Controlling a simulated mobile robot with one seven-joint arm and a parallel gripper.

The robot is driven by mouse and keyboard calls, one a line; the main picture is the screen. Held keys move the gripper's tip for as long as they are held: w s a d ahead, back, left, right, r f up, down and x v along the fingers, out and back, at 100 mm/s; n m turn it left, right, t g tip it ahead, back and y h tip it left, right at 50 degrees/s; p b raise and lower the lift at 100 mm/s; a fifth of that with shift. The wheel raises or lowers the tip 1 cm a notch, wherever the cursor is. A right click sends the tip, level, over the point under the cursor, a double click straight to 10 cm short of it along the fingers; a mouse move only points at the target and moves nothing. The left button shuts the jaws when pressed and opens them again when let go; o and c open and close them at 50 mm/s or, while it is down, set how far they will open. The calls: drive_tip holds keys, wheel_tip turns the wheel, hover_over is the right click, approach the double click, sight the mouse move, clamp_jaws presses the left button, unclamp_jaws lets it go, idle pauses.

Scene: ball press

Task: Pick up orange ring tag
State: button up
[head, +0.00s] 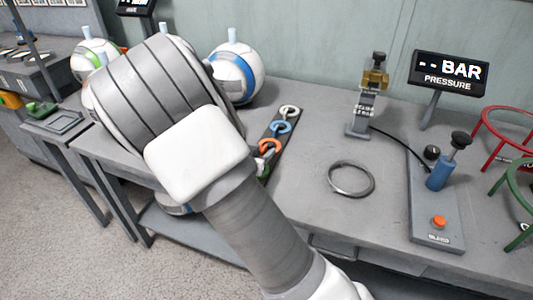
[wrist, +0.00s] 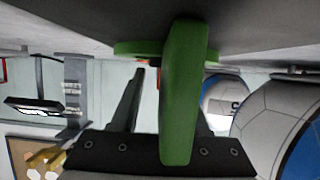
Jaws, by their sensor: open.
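The orange ring tag (head: 270,146) lies on a dark strip (head: 287,137) on the bench, partly hidden by my arm in the head view. In the wrist view, a green ring tag (wrist: 182,95) fills the middle, very close to the camera and in front of my gripper (wrist: 165,78). My gripper is open; its left finger shows, the other is mostly hidden behind the green tag. My gripper is hidden behind my arm in the head view.
White balls with blue (head: 236,72) and green (head: 92,58) bands stand at the back left. A loose metal ring (head: 351,180), a valve stand (head: 367,100), a pressure display (head: 449,72) and a blue pump (head: 440,172) stand to the right.

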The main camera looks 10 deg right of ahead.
clamp_jaws()
drive_tip(key=shift+r, duration=0.1)
idle(0.4)
drive_tip(key=shift+r+p, duration=0.4)
drive_tip(key=shift+r, duration=0.1)
wheel_tip(320, 180, up, 4)
drive_tip(key=shift+f+p, duration=0.1)
drive_tip(key=shift+p, duration=0.95)
drive_tip(key=s+d+r+p, duration=0.3)
drive_tip(key=s+d+r, duration=0.35)
drive_tip(key=s, duration=0.25)
drive_tip(key=w+a+r+n+t+y, duration=0.1)
drive_tip(key=w+a+r+n+y, duration=0.1)
drive_tip(key=a, duration=0.4)
drive_tip(key=shift+w+r+n+t+y, duration=0.15)
drive_tip(key=shift+w+n+t+y, duration=0.15)
drive_tip(key=shift+w+n+y, duration=0.55)
